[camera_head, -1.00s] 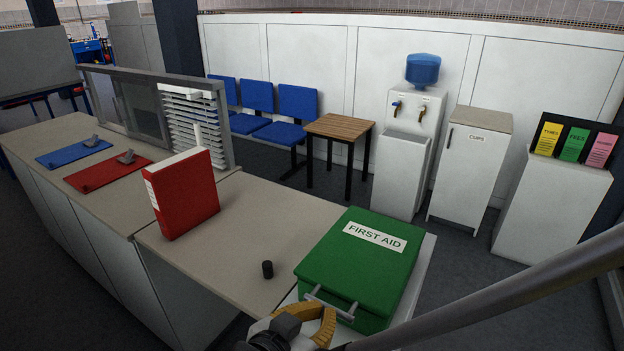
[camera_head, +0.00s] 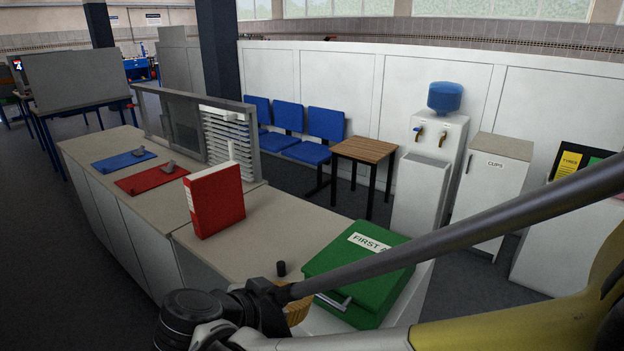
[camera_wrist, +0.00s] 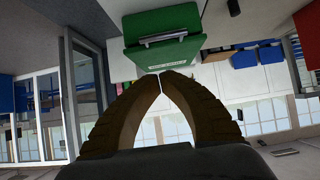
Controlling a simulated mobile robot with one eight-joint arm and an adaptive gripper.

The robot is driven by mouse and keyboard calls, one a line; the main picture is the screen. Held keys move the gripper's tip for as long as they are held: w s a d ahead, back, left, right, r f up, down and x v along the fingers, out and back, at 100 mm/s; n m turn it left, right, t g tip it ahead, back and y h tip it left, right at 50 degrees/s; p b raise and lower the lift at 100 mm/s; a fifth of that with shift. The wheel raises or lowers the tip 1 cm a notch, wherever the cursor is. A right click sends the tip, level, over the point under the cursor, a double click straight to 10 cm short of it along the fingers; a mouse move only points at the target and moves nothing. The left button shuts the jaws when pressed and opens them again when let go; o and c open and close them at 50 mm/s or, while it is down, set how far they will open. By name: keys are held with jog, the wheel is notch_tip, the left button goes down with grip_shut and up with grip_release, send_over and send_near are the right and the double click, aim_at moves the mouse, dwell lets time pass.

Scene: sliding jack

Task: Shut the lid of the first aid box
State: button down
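The green first aid box (camera_head: 355,268) stands at the near right end of the counter. My gripper (camera_head: 299,308) is left of the box's front, partly hidden behind my arm, which crosses in front of the lid. In the wrist view the box (camera_wrist: 160,27) appears upside down beyond my fingertips (camera_wrist: 162,74). The fingertips meet with nothing between them. They look apart from the box, though the depth is hard to judge.
A small black cylinder (camera_head: 281,268) stands on the counter (camera_head: 262,243) just left of the box. A red binder (camera_head: 216,200) stands farther left. A water dispenser (camera_head: 428,170) and a cups cabinet (camera_head: 490,190) stand behind, beyond the counter.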

jog(key=a+f+b+x, duration=0.1)
jog(key=b+x, duration=0.3)
jog(key=x, duration=0.9)
jog(key=shift+s+a+f, duration=0.25)
jog(key=shift+s+f, duration=0.1)
jog(key=shift+f, duration=0.35)
notch_tip(320, 180, down, 3)
jog(key=b, duration=0.3)
jog(key=shift+s, duration=0.1)
